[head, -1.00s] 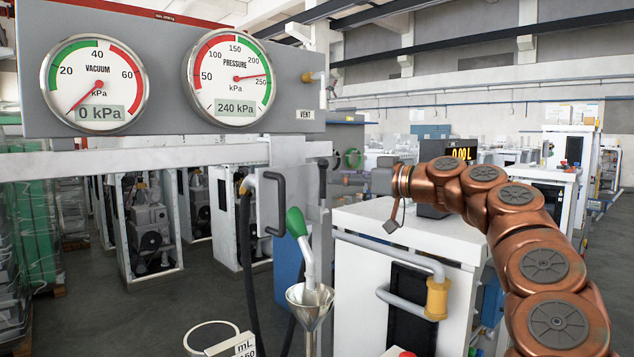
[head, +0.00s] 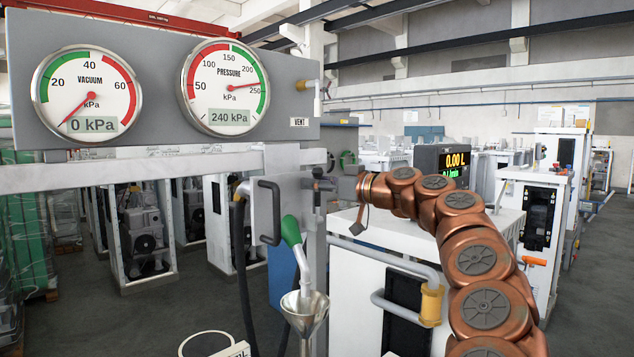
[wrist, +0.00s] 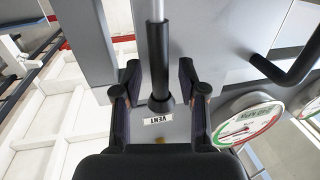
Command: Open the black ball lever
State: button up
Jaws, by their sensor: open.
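The black lever (wrist: 158,62) shows in the wrist view as a dark grip with a flared end on a silver rod. It lies between the two fingers of my gripper (wrist: 158,82), which are apart on either side of it. I cannot tell whether either finger touches it. In the head view the dark upright lever (head: 317,178) hangs below the right end of the gauge panel, with my gripper (head: 330,185) close at its right. A round ball end cannot be made out clearly.
The grey gauge panel (head: 160,135) carries a VENT label (head: 299,122).

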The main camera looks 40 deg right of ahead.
jog(key=shift+c, duration=0.3)
grip_shut()
dwell(0.3)
